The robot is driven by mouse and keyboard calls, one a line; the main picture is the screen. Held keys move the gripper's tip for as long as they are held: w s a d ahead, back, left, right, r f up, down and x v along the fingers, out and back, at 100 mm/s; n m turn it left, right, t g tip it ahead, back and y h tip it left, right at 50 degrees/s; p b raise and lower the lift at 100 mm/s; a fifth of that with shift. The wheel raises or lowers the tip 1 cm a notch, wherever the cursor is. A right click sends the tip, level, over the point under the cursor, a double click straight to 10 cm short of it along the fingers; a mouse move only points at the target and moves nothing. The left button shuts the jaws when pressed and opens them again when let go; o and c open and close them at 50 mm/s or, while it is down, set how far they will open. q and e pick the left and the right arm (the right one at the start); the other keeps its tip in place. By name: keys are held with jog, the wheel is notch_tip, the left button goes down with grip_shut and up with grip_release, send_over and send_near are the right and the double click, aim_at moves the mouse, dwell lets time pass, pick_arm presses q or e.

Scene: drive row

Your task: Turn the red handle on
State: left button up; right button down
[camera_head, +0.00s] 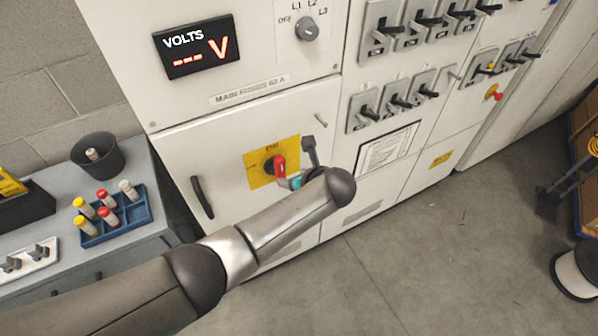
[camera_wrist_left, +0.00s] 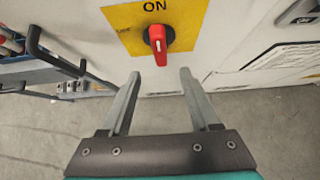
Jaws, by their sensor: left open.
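The red handle (camera_head: 279,166) sits on a yellow plate (camera_head: 254,172) on the white cabinet front. In the left wrist view the red handle (camera_wrist_left: 158,42) points down on its black hub, and the yellow plate (camera_wrist_left: 120,22) reads ON above it. My left gripper (camera_wrist_left: 160,74) is open and empty, with its two fingertips just short of the handle's lower end and spread to either side of it. In the head view my left gripper (camera_head: 285,181) is at the handle, partly hidden by my own wrist. My right gripper is not in view.
A volt display (camera_head: 196,47) above shows red dashes and a V. A black door handle (camera_head: 202,197) is left of the plate. A grey bench with a blue tray (camera_head: 125,222) of cylinders stands at left. The floor (camera_head: 430,255) at right is clear nearby.

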pick_arm(q)
jog(key=shift+v, duration=1.35)
jog(key=s+a+f+n+g+h+b, duration=0.15)
jog(key=s+a+f+n+b, duration=0.3)
jog(key=f, duration=0.75)
jog(key=s+a+f+n+g+h+b, duration=0.15)
jog(key=s+f+n+b, duration=0.45)
jog(key=f, duration=0.7)
jog(key=s+a+f+n+g+b, duration=0.25)
jog(key=s+f, duration=0.45)
jog(key=f, duration=0.5)
jog(key=s+a+f+n+b, duration=0.3)
jog(key=s+f+n, duration=0.2)
jog(key=s, duration=0.3)
jog(key=s+a+f+n+g+b, duration=0.1)
jog(key=s+a+f+n+b, duration=0.3)
jog(key=s+f, duration=0.4)
jog(key=s+a+f+n+h+b, duration=0.1)
jog(key=s+a+f+n+b, duration=0.3)
jog(key=s, duration=0.5)
notch_tip(320, 180, down, 3)
jog(key=shift+s+r+n, duration=0.15)
jog(key=shift+s+n, duration=0.25)
jog(key=shift+n, duration=0.6)
jog(key=shift+g, duration=0.25)
